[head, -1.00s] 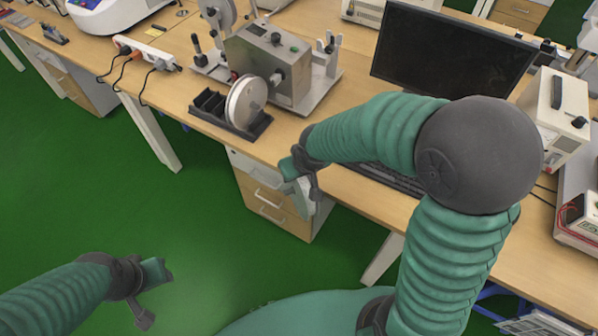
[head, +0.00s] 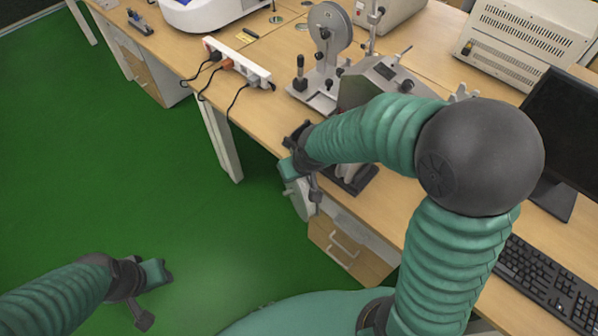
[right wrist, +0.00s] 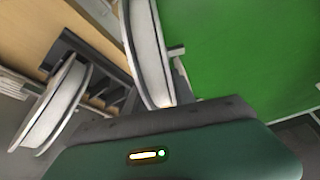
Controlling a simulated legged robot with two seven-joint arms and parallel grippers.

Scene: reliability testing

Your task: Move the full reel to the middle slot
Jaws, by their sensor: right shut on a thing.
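My right gripper (head: 311,186) is shut on a white reel (head: 300,203), held at the front edge of the bench, apart from the rack. In the right wrist view the held reel (right wrist: 147,50) stands edge-on at the top middle, its wound rim pale. The black slotted rack (head: 356,181) is mostly hidden behind my right arm in the head view. In the right wrist view the rack (right wrist: 84,47) has a second white reel (right wrist: 52,108) at its left end, with slots beside it clear. My left gripper (head: 150,290) is low over the floor and holds nothing visible.
A grey winding machine (head: 372,82) stands behind the rack, partly hidden by my arm. A power strip (head: 238,62) with cables lies on the bench (head: 262,118) to the left. A monitor (head: 562,135) and keyboard (head: 545,280) are at the right. Green floor (head: 110,170) is open at left.

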